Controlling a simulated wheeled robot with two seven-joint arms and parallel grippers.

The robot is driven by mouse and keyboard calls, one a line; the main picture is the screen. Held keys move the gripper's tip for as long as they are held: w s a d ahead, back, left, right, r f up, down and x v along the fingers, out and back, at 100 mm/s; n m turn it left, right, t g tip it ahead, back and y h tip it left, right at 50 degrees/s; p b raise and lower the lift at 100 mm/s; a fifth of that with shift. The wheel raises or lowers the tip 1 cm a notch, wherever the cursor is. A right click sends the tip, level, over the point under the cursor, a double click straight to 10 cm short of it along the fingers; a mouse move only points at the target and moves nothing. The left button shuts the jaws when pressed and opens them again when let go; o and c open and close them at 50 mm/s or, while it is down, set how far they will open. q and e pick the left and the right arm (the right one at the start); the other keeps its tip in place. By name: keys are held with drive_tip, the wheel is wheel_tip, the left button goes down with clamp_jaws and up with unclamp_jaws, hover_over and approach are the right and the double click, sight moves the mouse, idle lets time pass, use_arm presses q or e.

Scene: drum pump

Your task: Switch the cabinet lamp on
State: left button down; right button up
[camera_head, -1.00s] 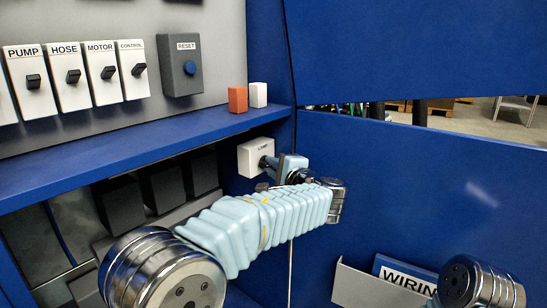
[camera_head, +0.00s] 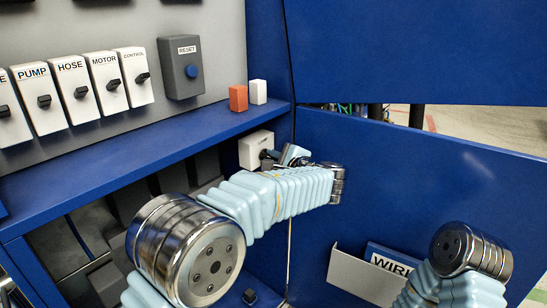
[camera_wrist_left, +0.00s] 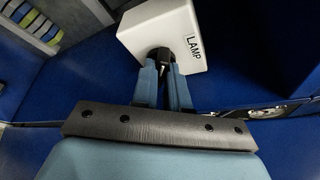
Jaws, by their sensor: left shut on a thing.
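The lamp switch box (camera_head: 256,149) is a white block on the inner blue cabinet wall, below the shelf. In the left wrist view the box (camera_wrist_left: 150,30) carries the word LAMP, and its dark knob (camera_wrist_left: 162,55) sticks out toward my gripper. My left gripper (camera_wrist_left: 163,68) has its blue fingers close together, shut on the knob. In the head view the left gripper (camera_head: 277,155) is at the box, partly hidden by my own arm. My right arm shows at the lower right of the head view; its gripper is out of view.
Above the shelf (camera_head: 150,138) are labelled switches, PUMP (camera_head: 40,98), HOSE, MOTOR and CONTROL, and a RESET box (camera_head: 181,68) with a blue button. A red block (camera_head: 238,98) and a white block (camera_head: 258,92) stand on the shelf. A wiring holder (camera_head: 362,277) is on the blue door.

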use_arm(q)
drive_tip(key=c, duration=1.1)
unclamp_jaws()
drive_tip(key=shift+c, duration=0.2)
drive_tip(key=b+v, duration=0.1)
drive_tip(key=v, duration=1.3)
drive_tip(key=shift+b, duration=0.35)
drive_tip(key=shift+w+f, duration=0.1)
